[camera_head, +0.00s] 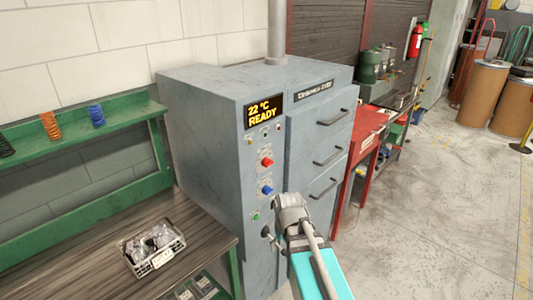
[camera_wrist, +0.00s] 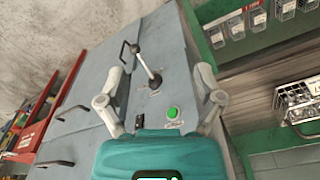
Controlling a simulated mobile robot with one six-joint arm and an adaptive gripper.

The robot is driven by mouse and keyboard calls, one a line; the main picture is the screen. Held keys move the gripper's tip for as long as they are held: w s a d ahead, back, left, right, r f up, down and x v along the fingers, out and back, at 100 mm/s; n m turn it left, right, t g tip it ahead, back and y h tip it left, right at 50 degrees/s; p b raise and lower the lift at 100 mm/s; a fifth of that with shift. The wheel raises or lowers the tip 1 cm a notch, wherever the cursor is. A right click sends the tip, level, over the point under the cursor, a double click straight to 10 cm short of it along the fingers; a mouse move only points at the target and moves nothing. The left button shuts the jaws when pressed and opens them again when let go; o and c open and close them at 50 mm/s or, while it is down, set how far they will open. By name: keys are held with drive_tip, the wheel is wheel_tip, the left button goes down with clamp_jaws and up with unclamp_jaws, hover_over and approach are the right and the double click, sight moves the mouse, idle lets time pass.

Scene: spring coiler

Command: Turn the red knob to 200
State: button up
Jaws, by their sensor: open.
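The red knob (camera_head: 267,162) is on the front panel of the grey oven cabinet (camera_head: 200,120) in the head view, above a blue knob (camera_head: 266,190). A display (camera_head: 263,112) above them reads "22 °C READY". My gripper (camera_head: 272,236) is low in front of the panel, below both knobs and apart from the red one. In the wrist view my gripper (camera_wrist: 160,82) has its fingers spread and empty. A green button (camera_wrist: 173,113) and a black-knobbed lever (camera_wrist: 154,79) show between the fingers. The red knob cannot be made out in the wrist view.
A wooden bench (camera_head: 90,255) with a wire basket (camera_head: 152,247) stands left of the cabinet. A green shelf (camera_head: 130,115) with coloured springs is above it. Drawers with handles (camera_head: 332,117) are to the right of the panel. The floor (camera_head: 440,200) at right is clear.

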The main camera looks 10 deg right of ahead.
sight(268, 162)
drive_tip(key=w+r+n+t+p, duration=0.1)
drive_tip(key=w+r+n+p, duration=0.1)
drive_tip(key=w+r+p, duration=0.4)
drive_tip(key=w+d+r+n+t+p, duration=0.1)
drive_tip(key=w+r+n+p, duration=0.1)
drive_tip(key=w+r+p, duration=0.4)
drive_tip(key=w+r+n+t+p, duration=0.1)
drive_tip(key=w+r+p, duration=0.5)
drive_tip(key=r+p, duration=0.7)
wheel_tip(268, 162, up, 4)
drive_tip(key=shift+w+d+f+n+t+y+p, duration=0.2)
drive_tip(key=shift+w+n+t+y+p, duration=0.15)
drive_tip(key=shift+n, duration=0.55)
drive_tip(key=shift+f+b, duration=0.15)
drive_tip(key=shift+b, duration=0.15)
drive_tip(key=b+x, duration=1.2)
drive_tip(key=x, duration=0.1)
drive_tip(key=shift+w+a+f, duration=0.15)
drive_tip(key=shift+w, duration=0.1)
